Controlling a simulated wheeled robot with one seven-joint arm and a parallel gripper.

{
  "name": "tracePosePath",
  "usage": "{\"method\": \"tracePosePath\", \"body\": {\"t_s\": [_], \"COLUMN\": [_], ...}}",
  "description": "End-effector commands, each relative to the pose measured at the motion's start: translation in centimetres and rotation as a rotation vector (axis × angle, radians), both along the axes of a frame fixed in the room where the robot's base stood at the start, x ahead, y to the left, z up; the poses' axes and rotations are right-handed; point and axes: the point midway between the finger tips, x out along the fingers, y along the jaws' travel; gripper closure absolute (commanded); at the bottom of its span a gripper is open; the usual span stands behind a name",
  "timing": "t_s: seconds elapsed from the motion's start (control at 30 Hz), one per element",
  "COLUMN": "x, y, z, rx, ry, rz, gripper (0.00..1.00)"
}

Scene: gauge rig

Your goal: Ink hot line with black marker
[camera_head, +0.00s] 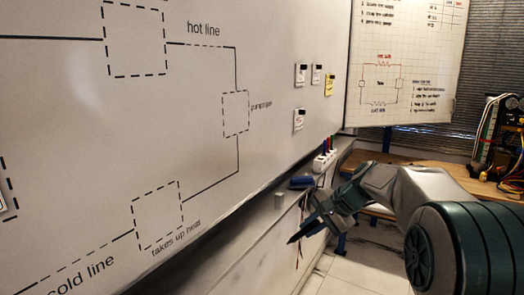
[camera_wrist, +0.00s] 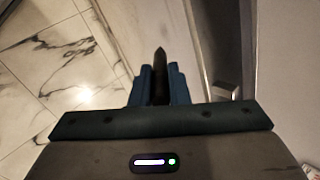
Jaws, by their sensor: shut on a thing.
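My gripper (camera_head: 312,222) is shut on a dark marker (camera_head: 294,239), below the whiteboard's lower edge at centre right. The marker's pointed tip faces down and left in the head view, clear of the board. In the wrist view the marker (camera_wrist: 160,62) sticks out between the blue fingers of my gripper (camera_wrist: 160,88), over the floor. The whiteboard (camera_head: 80,90) carries a printed diagram. The hot line (camera_head: 205,45) is a dashed stretch under its label, running right from the top dashed box to a solid corner. The cold line (camera_head: 90,252) is at the lower left.
A blue eraser (camera_head: 301,182) and a white holder (camera_head: 324,161) with coloured markers sit at the board's lower right. Several small magnets (camera_head: 300,73) are on the board. A flip chart (camera_head: 405,60) and a wooden bench (camera_head: 425,165) with wired equipment stand at the right.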

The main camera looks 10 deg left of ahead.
Motion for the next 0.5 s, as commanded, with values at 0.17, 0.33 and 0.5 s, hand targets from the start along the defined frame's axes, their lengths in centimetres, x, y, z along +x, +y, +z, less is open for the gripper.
{"method": "tracePosePath", "body": {"t_s": [0.17,0.33,0.5], "x": [-0.4,-2.2,-5.5], "y": [3.9,6.8,9.0], "z": [10.7,20.3,29.7], "rx": [0.241,0.437,0.602], "ry": [-0.118,-0.219,-0.297], "rz": [-0.109,-0.148,-0.133], "gripper": [1.0,1.0,1.0]}}
